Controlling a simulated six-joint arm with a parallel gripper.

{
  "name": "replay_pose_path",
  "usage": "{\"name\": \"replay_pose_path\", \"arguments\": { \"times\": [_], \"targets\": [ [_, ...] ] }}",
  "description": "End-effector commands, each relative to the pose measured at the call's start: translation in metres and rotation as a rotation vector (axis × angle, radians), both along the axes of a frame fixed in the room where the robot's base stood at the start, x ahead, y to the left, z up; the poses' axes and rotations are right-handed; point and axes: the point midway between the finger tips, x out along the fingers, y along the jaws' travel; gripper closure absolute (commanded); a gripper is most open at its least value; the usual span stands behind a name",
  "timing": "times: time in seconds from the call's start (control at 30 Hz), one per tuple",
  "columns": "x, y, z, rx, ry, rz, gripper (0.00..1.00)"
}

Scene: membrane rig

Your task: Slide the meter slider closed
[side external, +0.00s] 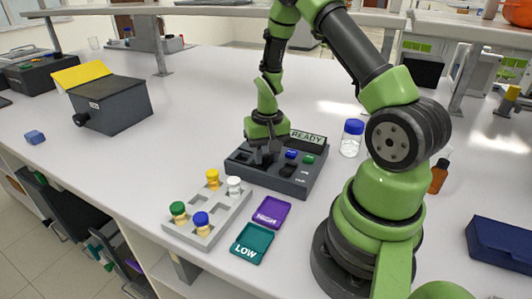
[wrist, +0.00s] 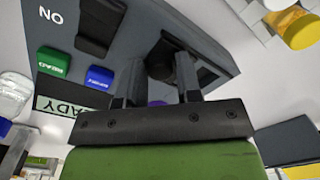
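The meter (side external: 280,182) is a dark grey box with a READY display (side external: 308,138), and it stands on the bench. My gripper (side external: 262,157) is low over the left part of its top, pointing down. In the wrist view, my gripper (wrist: 157,72) has its two dark fingers apart. A dark rounded part (wrist: 163,58), possibly the slider's handle, shows between and beyond them, closer to the right finger. I cannot tell whether they touch. The slider's track is mostly hidden by my gripper. A black switch (wrist: 101,24) and blue (wrist: 99,77) and green (wrist: 52,60) buttons sit beside it.
A grey tray (side external: 207,230) with several capped vials stands in front of the meter. Purple HIGH (side external: 270,212) and teal LOW (side external: 252,243) plates lie near it. A blue-capped jar (side external: 351,138) is to the right. A yellow-lidded box (side external: 110,105) is far left, with clear bench between.

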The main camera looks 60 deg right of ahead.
Motion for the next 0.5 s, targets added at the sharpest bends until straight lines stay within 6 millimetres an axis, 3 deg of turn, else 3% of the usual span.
{"name": "replay_pose_path", "arguments": {
  "times": [0.03, 0.13, 0.33, 0.5],
  "targets": [
    [0.000, 0.000, 0.000, 0.000, 0.000, 0.000, 0.79],
    [0.000, 0.000, 0.000, 0.000, 0.000, 0.000, 1.00],
    [0.004, 0.000, 0.000, 0.000, 0.000, 0.001, 1.00],
    [0.029, 0.000, 0.000, -0.002, -0.003, 0.004, 1.00]
  ]
}}
